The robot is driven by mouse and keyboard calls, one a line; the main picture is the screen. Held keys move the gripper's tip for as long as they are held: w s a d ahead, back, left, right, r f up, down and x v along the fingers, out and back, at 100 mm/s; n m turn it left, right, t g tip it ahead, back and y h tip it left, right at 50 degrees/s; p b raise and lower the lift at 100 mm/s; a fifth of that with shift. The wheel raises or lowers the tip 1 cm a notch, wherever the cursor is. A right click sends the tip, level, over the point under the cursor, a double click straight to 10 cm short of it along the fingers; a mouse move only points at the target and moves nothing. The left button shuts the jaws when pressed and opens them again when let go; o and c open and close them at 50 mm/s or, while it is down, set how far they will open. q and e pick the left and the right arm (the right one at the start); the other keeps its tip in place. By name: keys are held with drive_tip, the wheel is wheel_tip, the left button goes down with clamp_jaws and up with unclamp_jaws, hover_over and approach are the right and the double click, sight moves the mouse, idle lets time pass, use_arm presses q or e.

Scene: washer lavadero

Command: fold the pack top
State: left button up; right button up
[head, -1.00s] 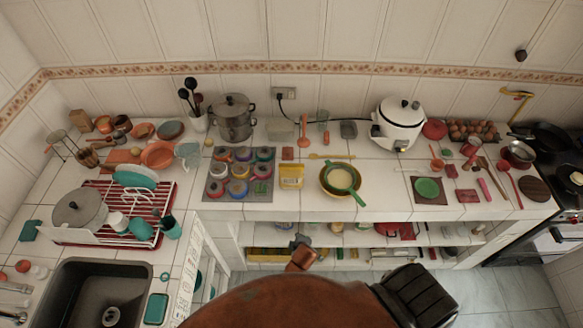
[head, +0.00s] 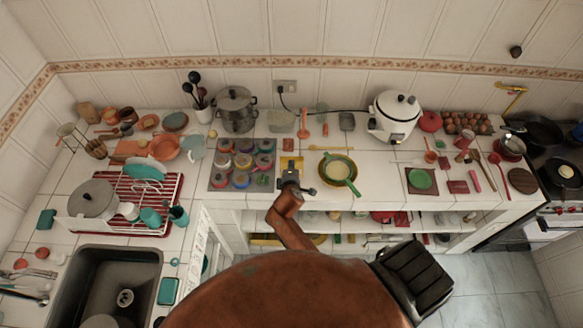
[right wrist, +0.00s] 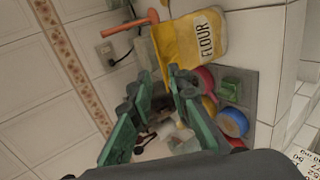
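The pack is a yellow flour bag with a pale label reading FLOUR, seen large in the right wrist view (right wrist: 178,45). In the head view the pack (head: 286,160) stands on the white counter, right of the muffin tray, its lower part hidden behind my right gripper (head: 290,176). In the right wrist view my right gripper (right wrist: 160,75) has its two green-grey fingers apart, with nothing between them. Its tips are close to the pack's edge; I cannot tell whether they touch it. My left gripper is not in view.
A grey tray of coloured cups (head: 217,181) is left of the pack. A yellow bowl with a green ladle (head: 340,170) is to the right. A glassy container (head: 281,121) and an orange utensil (head: 303,125) stand behind. Shelves lie below the counter edge.

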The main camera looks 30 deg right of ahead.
drive_tip(key=x, duration=0.6)
drive_tip(key=shift+w+d+f, duration=0.15)
drive_tip(key=shift+w+f, duration=0.1)
drive_tip(key=shift+w, duration=0.05)
drive_tip(key=shift+c, duration=0.4)
clamp_jaws()
